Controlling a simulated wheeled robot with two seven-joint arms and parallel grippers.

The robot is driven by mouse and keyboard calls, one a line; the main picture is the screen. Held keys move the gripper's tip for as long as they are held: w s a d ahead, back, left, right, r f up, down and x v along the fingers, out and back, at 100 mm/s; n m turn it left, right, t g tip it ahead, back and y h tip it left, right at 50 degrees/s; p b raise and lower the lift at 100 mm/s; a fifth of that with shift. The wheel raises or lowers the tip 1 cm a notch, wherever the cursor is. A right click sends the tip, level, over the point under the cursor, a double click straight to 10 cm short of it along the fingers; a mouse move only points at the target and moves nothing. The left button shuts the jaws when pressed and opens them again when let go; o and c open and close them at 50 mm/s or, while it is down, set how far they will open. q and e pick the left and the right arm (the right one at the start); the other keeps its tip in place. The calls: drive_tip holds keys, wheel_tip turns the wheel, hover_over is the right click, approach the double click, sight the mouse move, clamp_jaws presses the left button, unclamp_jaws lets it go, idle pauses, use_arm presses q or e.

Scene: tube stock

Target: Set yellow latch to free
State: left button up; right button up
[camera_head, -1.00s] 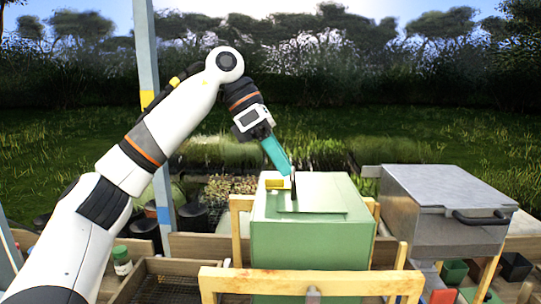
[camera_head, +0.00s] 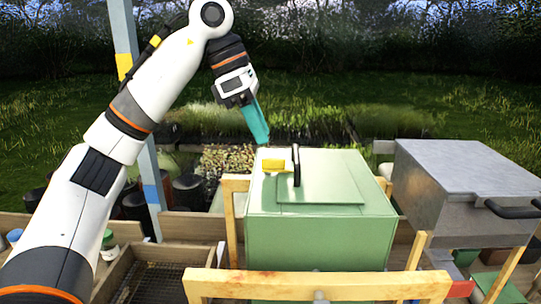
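The yellow latch (camera_head: 274,166) sits on the top of the green box (camera_head: 320,238), near its back left corner, with a dark upright handle (camera_head: 296,165) right beside it. My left gripper (camera_head: 264,141) has teal fingers and points down just above and behind the latch. It looks apart from the latch. The fingers overlap in this view, so I cannot tell whether they are open or shut. My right gripper is not in view.
A wooden frame (camera_head: 318,286) surrounds the green box. A grey metal box (camera_head: 470,190) with a dark handle stands to the right. A wooden tray (camera_head: 155,281) with mesh lies at the lower left. A blue-grey post (camera_head: 133,90) rises behind my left arm.

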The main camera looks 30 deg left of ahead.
sight(273, 159)
use_arm(q)
drive_tip(key=shift+x, duration=2.9)
drive_tip(key=shift+c, duration=0.2)
clamp_jaws()
